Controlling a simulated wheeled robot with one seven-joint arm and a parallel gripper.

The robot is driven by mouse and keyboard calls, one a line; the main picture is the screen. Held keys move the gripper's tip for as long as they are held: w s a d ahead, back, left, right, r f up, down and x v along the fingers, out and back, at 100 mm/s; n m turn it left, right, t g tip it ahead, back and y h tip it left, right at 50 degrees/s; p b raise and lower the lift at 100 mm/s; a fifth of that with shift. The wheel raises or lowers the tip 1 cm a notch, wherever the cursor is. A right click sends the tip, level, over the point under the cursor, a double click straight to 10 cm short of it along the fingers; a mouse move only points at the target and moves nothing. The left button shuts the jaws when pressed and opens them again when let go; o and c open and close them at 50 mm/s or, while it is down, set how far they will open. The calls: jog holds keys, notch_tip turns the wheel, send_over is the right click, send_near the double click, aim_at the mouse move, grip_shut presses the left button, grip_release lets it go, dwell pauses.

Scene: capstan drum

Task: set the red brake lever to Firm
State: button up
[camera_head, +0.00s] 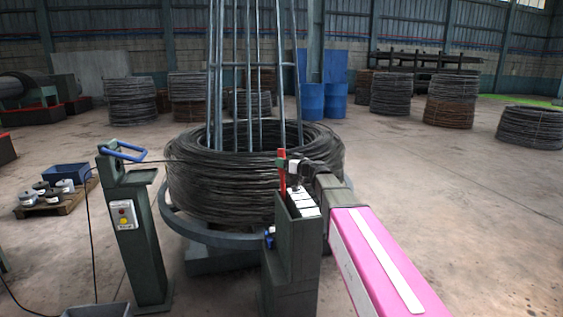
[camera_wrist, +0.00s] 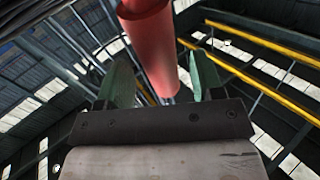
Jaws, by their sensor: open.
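The red brake lever (camera_head: 282,172) stands upright on top of a green-grey post (camera_head: 291,250) in front of the wire coil. White label plates (camera_head: 304,202) lie on the post's top beside the lever; their words are too small to read. My gripper (camera_head: 292,172) is at the lever, at its right side in the head view. In the wrist view the red lever (camera_wrist: 152,45) runs between the two green fingers of my gripper (camera_wrist: 158,82). The fingers are apart, with gaps visible beside the lever. Whether either finger touches it cannot be told.
A large wire coil (camera_head: 190,175) on a round stand, with upright metal bars, is just behind the post. A second post (camera_head: 140,235) with a blue handle (camera_head: 122,151) and a button box (camera_head: 124,214) stands at left. Open floor (camera_head: 460,200) lies to the right.

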jog(key=shift+x, duration=1.15)
grip_shut()
jog(key=s+d+n+t+y, duration=0.1)
jog(key=s+d+n+y, duration=0.2)
jog(key=s, duration=1.1)
jog(key=shift+d+t, duration=0.4)
jog(key=shift+d, duration=0.15)
jog(key=shift+r, duration=0.1)
grip_release()
